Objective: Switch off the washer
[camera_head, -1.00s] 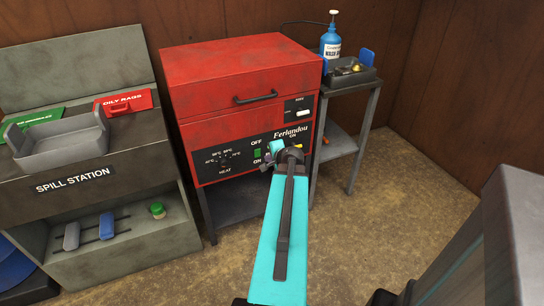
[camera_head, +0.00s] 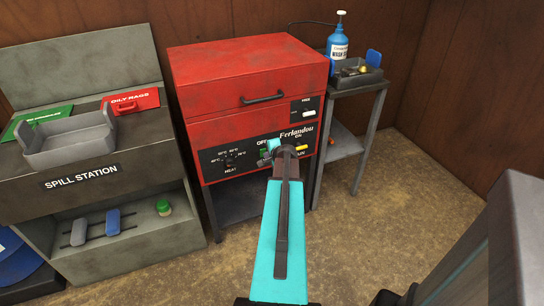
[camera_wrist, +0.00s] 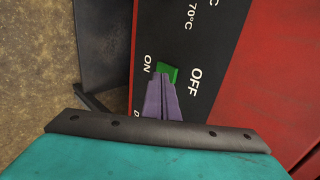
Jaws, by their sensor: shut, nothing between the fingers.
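The washer (camera_head: 240,80) is a red cabinet with a lid and a black front panel, standing at the centre of the head view. Its green switch (camera_wrist: 167,74) sits between the words ON and OFF in the wrist view, where the panel (camera_wrist: 195,50) appears rotated. My gripper (camera_wrist: 160,86) is shut and empty, its purple fingers in front of the panel. The fingertips overlap the lower part of the switch, and I cannot tell whether they touch it.
A grey spill station (camera_head: 105,190) stands to the left. A small stand (camera_head: 345,145) to the right holds a blue pump bottle (camera_head: 339,45) and a tray (camera_head: 358,80). Other panel controls include the heat knob (camera_head: 230,160). Bare floor (camera_head: 400,190) lies to the right.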

